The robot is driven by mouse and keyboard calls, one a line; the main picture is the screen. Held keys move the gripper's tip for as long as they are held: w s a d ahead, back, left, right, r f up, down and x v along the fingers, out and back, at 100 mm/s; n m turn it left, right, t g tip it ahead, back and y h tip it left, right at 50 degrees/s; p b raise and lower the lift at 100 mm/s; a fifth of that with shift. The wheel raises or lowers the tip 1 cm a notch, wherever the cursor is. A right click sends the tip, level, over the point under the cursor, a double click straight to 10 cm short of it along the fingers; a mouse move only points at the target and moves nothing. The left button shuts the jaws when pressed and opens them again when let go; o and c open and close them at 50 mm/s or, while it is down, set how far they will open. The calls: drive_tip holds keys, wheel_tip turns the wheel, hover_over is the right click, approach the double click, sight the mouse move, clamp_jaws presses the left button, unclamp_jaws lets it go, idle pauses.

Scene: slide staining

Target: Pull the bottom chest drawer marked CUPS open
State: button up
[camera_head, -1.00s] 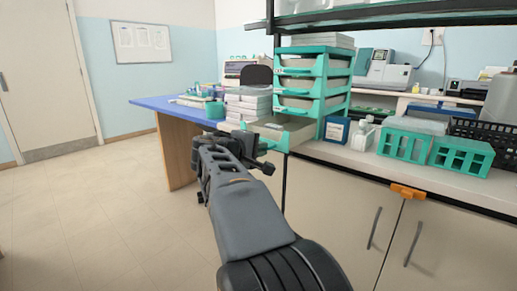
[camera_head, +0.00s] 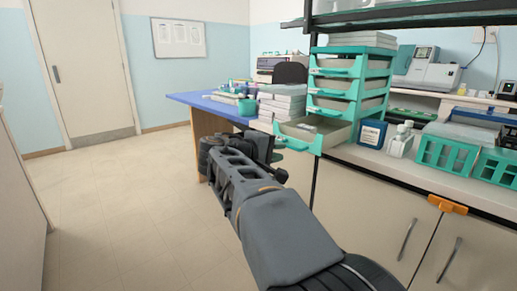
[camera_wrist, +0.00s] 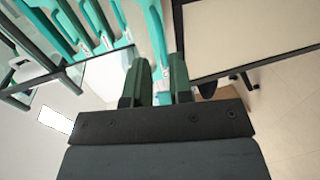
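The teal drawer chest (camera_head: 388,72) stands on the counter. Its bottom drawer (camera_head: 299,138) is pulled well out past the other drawers, with its grey inside in view. No marking on it is legible. My gripper (camera_head: 270,150) is just left of the drawer's front, at about its height. In the wrist view my two dark green fingers (camera_wrist: 160,75) stand apart, and a teal strip of the chest or drawer (camera_wrist: 150,25) shows in the gap between them. Whether they touch it is unclear. In the head view my fingertips are mostly hidden by the wrist.
A stack of white boxes (camera_head: 282,104) stands on the blue-topped table (camera_head: 190,98) behind my gripper. The floor on the left is clear.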

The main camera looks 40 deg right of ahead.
drive_tip(key=p+v, duration=0.1)
drive_tip(key=v, duration=0.6)
drive_tip(key=shift+a, duration=0.1)
idle(0.4)
drive_tip(key=s+a+r+t+y+p, duration=0.1)
drive_tip(key=a+r+y+p, duration=0.3)
drive_tip(key=p, duration=1.3)
drive_tip(key=s+a+r+t+y+p, duration=0.2)
drive_tip(key=s+a+r+y+p, duration=0.2)
drive_tip(key=a+y+p, duration=0.7)
drive_tip(key=a+r+p, duration=0.1)
drive_tip(key=a+p, duration=0.3)
drive_tip(key=p, duration=0.2)
drive_tip(key=shift+s+t, duration=0.3)
drive_tip(key=shift+s, duration=0.05)
